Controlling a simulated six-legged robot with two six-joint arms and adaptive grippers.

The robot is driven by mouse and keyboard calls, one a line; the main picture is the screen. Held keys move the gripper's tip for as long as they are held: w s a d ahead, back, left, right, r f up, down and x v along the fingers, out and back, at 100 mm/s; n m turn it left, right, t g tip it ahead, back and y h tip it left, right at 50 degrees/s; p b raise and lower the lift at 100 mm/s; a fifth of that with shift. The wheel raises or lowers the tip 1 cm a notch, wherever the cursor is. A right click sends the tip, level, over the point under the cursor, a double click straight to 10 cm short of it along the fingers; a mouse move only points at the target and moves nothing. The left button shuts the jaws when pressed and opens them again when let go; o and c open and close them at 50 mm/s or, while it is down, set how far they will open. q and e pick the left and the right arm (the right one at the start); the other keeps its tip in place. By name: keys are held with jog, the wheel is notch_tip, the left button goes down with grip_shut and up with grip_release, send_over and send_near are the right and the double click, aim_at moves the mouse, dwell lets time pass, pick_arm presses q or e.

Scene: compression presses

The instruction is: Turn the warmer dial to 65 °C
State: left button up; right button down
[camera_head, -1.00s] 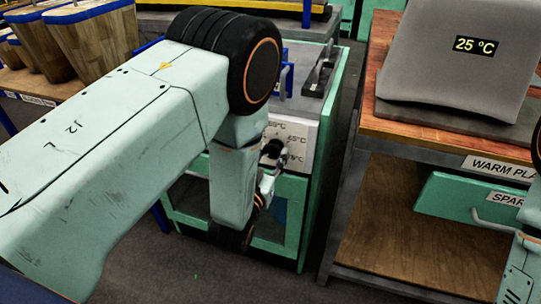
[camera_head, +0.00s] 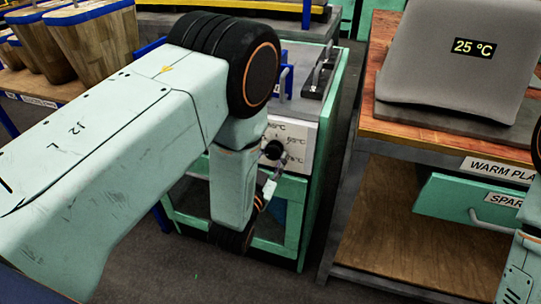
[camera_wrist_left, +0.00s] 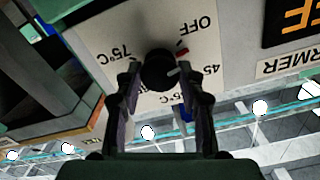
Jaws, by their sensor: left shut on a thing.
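The black warmer dial (camera_head: 273,149) sits on a white panel at the front of a green-framed cabinet. In the left wrist view the dial (camera_wrist_left: 158,72) is between the two fingers of my left gripper (camera_wrist_left: 160,80), which is shut on it. That view is upside down. The panel shows OFF, 45 and 75°C around the dial; other marks are partly covered by the fingers. A pale line shows on the dial's right side, and a red mark is near OFF. In the head view my left arm covers much of the gripper.
A grey block with a display reading 25 °C (camera_head: 476,47) stands on a wooden-topped bench to the right. Below it is a green drawer (camera_head: 450,203) with a handle. Wooden containers (camera_head: 92,40) stand at upper left. Bare floor shows beside the cabinet.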

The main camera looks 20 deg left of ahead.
pick_arm(q)
jog(key=m, duration=0.4)
jog(key=shift+m, duration=0.4)
jog(key=m, duration=0.3)
jog(key=shift+m, duration=0.3)
jog(key=m, duration=0.8)
jog(key=shift+b, duration=0.3)
jog(key=m+b, duration=0.1)
jog(key=m, duration=0.3)
jog(key=shift+m, duration=0.3)
jog(key=m+b, duration=0.1)
jog(key=m, duration=0.2)
jog(key=shift+m, duration=0.4)
jog(key=m+b, duration=0.1)
jog(key=m, duration=0.2)
jog(key=shift+m+b, duration=1)
jog(key=shift+m, duration=1.1)
